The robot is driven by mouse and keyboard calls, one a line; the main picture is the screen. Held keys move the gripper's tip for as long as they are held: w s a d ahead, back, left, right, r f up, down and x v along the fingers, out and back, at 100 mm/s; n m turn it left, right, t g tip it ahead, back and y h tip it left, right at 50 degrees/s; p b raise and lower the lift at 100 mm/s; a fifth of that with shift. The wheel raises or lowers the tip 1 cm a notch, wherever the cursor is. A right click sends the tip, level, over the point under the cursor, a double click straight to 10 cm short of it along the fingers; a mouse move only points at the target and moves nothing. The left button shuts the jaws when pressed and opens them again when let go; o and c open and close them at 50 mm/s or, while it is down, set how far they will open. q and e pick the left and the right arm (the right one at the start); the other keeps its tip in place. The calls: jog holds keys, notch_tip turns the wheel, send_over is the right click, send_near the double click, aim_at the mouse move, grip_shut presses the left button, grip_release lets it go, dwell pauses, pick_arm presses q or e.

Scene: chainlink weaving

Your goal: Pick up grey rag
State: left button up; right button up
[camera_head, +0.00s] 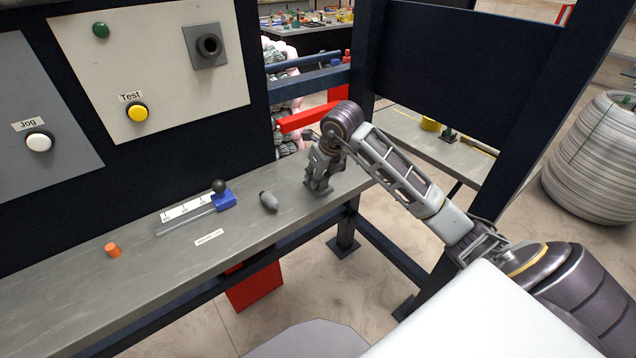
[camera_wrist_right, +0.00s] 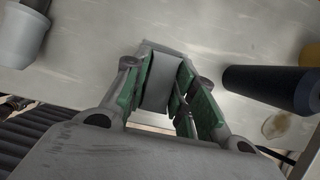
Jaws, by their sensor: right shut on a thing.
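My right gripper (camera_head: 318,186) points down at the right end of the grey bench. In the right wrist view its green-padded fingers are shut on a plain grey piece, which I take as the grey rag (camera_wrist_right: 158,86). The rag lies between the pads, and its lower part is hidden by the gripper's body. In the head view I cannot make the rag out apart from the gripper. My left gripper is not in view.
On the bench (camera_head: 130,285) lie a small dark-grey rounded piece (camera_head: 268,201), a blue slider block with a black knob (camera_head: 222,197) and an orange cylinder (camera_head: 112,250). A dark frame post (camera_head: 365,60) stands behind my right arm. The wrist view shows a dark cylinder (camera_wrist_right: 268,87).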

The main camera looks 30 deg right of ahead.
jog(key=shift+r, duration=0.1)
jog(key=shift+c, duration=0.5)
jog(key=shift+r, duration=4.9)
